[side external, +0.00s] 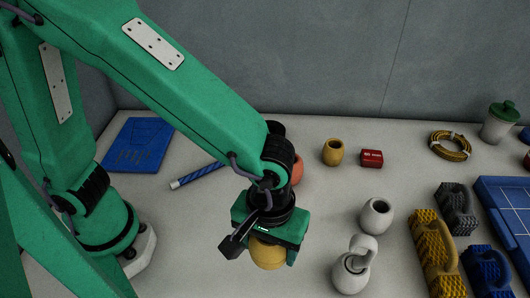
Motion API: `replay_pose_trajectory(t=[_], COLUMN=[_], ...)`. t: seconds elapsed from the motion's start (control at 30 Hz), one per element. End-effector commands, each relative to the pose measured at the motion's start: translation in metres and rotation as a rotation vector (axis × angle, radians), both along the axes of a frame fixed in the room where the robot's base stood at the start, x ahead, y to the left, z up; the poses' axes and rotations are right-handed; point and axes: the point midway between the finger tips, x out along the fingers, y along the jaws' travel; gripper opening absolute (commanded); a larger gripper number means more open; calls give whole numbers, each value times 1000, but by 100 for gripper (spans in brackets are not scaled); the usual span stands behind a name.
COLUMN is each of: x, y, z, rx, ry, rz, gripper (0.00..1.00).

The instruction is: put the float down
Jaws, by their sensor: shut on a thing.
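A yellow float (268,255) shows just below my gripper (268,245), between its green jaws. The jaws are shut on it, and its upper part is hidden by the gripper. I cannot tell whether its underside touches the table. Another yellow float (333,152) stands on the table behind, with a dark hole in its top. A white float (376,217) sits to the right of my gripper. An orange round thing (297,170) is partly hidden behind my wrist.
A white shackle-topped piece (352,268) stands close right of my gripper. Yellow, grey and blue ribbed blocks (432,258) and a blue tray (503,215) fill the right. A red box (371,158), rope coil (450,146) and green-lidded jar (499,122) are behind.

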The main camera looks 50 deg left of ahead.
Motion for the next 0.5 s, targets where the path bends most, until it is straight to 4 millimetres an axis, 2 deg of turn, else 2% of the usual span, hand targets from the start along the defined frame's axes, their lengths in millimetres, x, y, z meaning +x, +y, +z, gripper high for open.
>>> replay_pose_trajectory(t=[0.5], x=[3], y=[2], z=[0], rx=[0], ry=[0], rz=[9], gripper=[40])
